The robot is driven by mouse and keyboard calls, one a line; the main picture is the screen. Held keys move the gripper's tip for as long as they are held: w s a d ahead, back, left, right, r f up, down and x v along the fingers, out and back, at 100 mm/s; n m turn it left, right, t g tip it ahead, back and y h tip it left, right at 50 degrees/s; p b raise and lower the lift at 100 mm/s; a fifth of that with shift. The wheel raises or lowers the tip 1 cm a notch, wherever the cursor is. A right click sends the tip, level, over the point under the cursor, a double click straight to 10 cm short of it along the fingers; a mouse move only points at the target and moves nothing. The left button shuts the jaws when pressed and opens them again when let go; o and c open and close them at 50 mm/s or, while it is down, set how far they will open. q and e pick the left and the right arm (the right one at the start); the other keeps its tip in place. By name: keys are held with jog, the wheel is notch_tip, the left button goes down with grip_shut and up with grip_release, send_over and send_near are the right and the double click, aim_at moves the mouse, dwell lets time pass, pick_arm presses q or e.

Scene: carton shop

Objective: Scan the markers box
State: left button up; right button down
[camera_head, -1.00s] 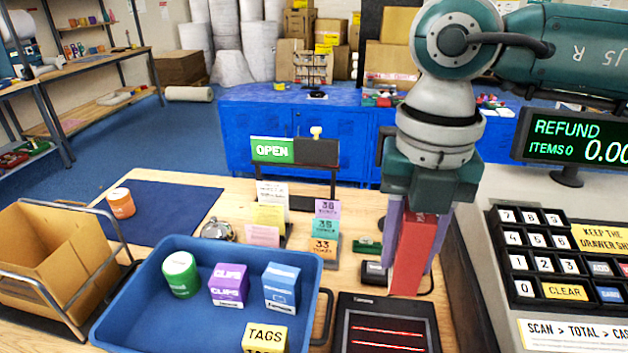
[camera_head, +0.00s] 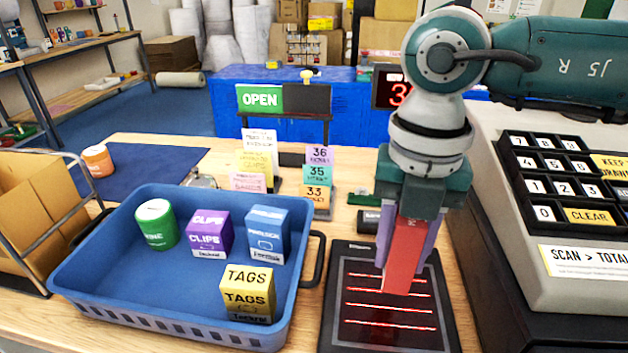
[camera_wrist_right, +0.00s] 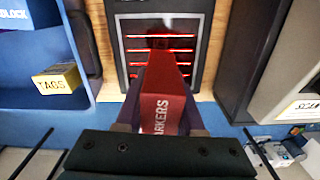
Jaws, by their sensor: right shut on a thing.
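The red markers box (camera_head: 405,258) is held upright between the fingers of my right gripper (camera_head: 405,245). It hangs over the black scanner plate (camera_head: 340,335) with glowing red lines; whether it touches the plate I cannot tell. In the right wrist view the markers box (camera_wrist_right: 164,100) shows its "MARKERS" lettering, between the shut fingers, with the scanner (camera_wrist_right: 122,60) beyond it. My left gripper is not in view.
A blue tray (camera_head: 100,292) left of the scanner holds a green can, a purple clips box, a blue box and a yellow tags box (camera_head: 248,294). The register keypad (camera_head: 560,180) stands at the right. Number cards (camera_head: 317,175) stand behind.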

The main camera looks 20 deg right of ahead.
notch_tip(320, 180, up, 13)
jog(key=p, duration=1.1)
jog(key=shift+f, duration=0.3)
jog(key=shift+d, duration=0.1)
